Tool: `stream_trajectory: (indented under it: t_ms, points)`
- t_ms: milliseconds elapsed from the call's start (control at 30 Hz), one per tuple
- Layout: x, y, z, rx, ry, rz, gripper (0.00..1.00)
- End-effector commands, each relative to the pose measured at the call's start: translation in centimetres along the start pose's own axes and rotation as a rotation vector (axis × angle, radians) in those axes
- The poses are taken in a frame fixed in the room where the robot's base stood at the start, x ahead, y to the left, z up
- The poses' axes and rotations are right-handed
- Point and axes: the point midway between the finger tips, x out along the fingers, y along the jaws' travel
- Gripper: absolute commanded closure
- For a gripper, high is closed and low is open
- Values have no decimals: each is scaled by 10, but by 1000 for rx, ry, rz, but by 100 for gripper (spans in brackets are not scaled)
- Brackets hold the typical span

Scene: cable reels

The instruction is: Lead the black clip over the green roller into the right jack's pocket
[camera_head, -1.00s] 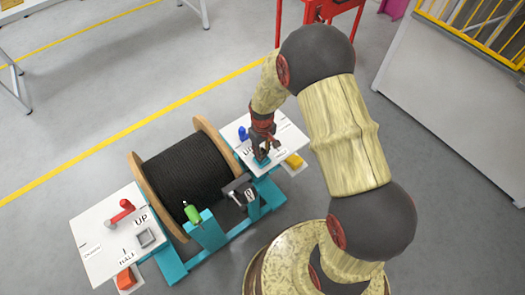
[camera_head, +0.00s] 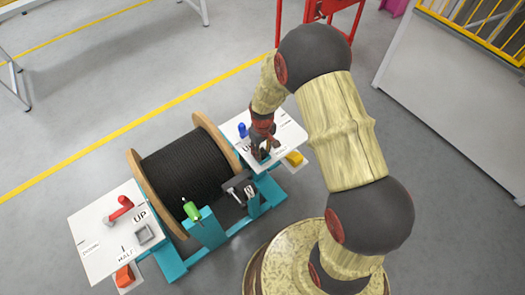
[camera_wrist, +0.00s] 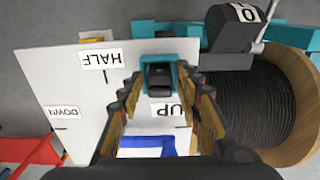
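A dark block (camera_wrist: 160,78), which looks like the black clip, sits in a teal holder on the white right jack plate. The holder (camera_wrist: 160,59) looks like the right jack's pocket. My gripper (camera_wrist: 164,77) is over it with its fingers spread to either side; contact is not clear. In the head view my gripper (camera_head: 260,153) is low over the right plate (camera_head: 289,135) and hides most of the holder. The green roller (camera_head: 192,211) stands in front of the reel, left of my gripper. I cannot make out a cable running over it.
A wooden reel (camera_head: 140,157) of black cable lies between the two plates. The left plate (camera_head: 90,255) carries a red lever (camera_head: 119,209) and a grey square pocket (camera_head: 143,233). A blue lever (camera_head: 242,130) stands beside my gripper. A black box (camera_head: 238,187) sits near the roller.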

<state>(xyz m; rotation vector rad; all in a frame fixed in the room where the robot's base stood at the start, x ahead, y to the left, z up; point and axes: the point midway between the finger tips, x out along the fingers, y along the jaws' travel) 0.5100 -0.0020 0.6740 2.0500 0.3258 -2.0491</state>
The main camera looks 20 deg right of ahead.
Motion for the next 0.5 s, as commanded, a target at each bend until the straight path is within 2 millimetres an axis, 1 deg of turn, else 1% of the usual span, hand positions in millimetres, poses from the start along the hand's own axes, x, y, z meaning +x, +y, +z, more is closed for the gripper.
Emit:
stream_trajectory:
  t_ms: [33, 133, 400, 500]
  points:
    - [0, 0, 0, 0, 0, 0, 61]
    - [0, 0, 0, 0, 0, 0, 55]
    - [0, 0, 0, 0, 0, 0, 55]
    - [-5, 0, 0, 0, 1, 0, 55]
